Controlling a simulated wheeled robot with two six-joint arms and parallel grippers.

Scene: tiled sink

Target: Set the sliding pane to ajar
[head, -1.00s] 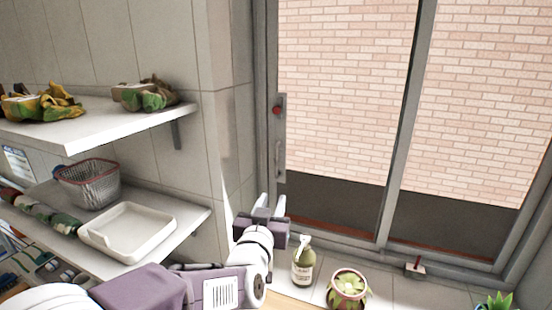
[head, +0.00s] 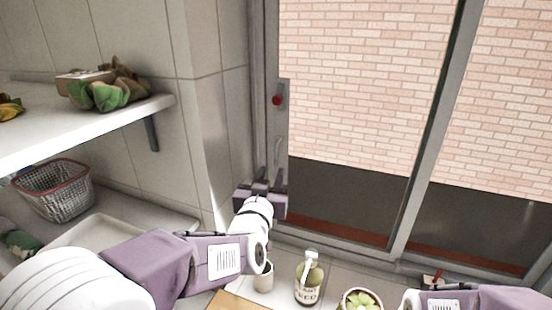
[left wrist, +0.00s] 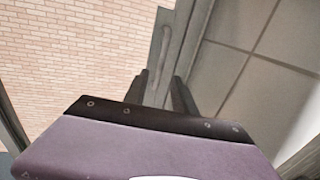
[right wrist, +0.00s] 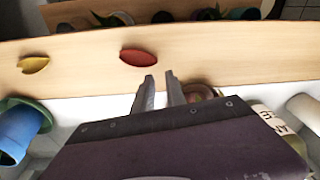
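The sliding pane (head: 365,90) is the left glass panel of the window, with bricks behind it. Its grey left stile stands against the window jamb, and I see no gap there. The stile carries a red lock button (head: 277,100) and a slim upright handle (head: 279,152). My left gripper (head: 266,176) is open, just below and in front of the handle. In the left wrist view the handle (left wrist: 154,52) lies ahead between the spread fingers (left wrist: 160,92), with nothing gripped. My right gripper (right wrist: 160,82) is open and empty over the counter.
A green bottle (head: 309,280), a white cup (head: 263,277) and a potted succulent (head: 360,300) stand below the window. Shelves (head: 80,130) with a wire basket (head: 55,190) are at left. A wooden ledge (right wrist: 220,55) crosses the right wrist view.

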